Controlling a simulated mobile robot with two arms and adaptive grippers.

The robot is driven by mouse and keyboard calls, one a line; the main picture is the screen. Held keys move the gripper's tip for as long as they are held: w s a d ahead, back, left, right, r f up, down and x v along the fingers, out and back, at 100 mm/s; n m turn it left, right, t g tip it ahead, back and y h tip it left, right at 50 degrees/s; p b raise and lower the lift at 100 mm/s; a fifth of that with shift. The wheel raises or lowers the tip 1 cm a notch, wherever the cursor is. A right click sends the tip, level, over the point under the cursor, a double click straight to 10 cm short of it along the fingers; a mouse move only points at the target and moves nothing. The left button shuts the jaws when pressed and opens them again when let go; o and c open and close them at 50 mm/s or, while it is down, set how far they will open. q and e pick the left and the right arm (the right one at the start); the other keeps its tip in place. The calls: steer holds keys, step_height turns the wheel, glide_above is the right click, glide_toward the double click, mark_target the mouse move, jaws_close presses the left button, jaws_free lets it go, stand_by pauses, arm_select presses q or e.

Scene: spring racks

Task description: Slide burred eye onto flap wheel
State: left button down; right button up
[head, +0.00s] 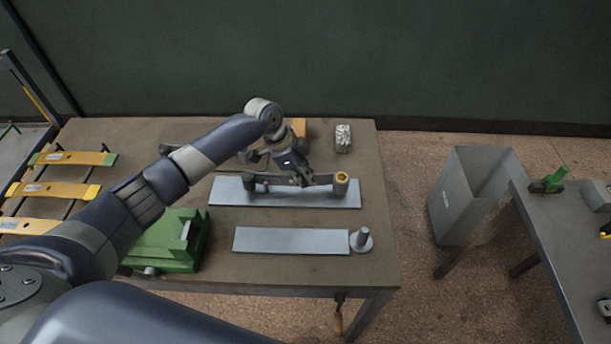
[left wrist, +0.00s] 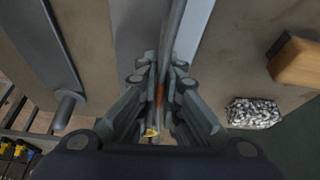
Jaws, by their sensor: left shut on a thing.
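My left gripper (head: 300,178) is shut on a dark grey leaf spring (head: 318,180) near its middle, over the far pale metal plate (head: 230,191). The spring has a rolled eye at each end; the right eye (head: 342,180) has a yellow ring on top. In the left wrist view the fingers (left wrist: 160,80) close on the spring from both sides, and a yellow bit shows at its near end. An upright grey cylinder on a round base (head: 363,238), possibly the flap wheel, stands nearer and apart from the spring. My right gripper is not in view.
A near pale plate (head: 290,241) lies left of the cylinder. A green vise-like block (head: 178,245) stands at the bench's left. A silvery crumpled block (head: 343,138) is at the back. A grey bin (head: 460,205) and second table (head: 545,225) are to the right.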

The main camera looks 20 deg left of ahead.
mark_target(288, 175)
arm_select(q)
steer(key=shift+w+f+b, duration=0.1)
steer(key=shift+f+b, duration=0.45)
steer(key=shift+f, duration=0.15)
steer(key=c, duration=1.7)
jaws_free()
steer(key=shift+s+f, duration=0.15)
steer(key=shift+s, duration=0.1)
steer(key=shift+a+r, duration=0.2)
steer(key=shift+r, duration=0.25)
steer(key=v, duration=1.1)
steer(key=shift+r, duration=0.2)
steer(key=shift+s+f, duration=0.1)
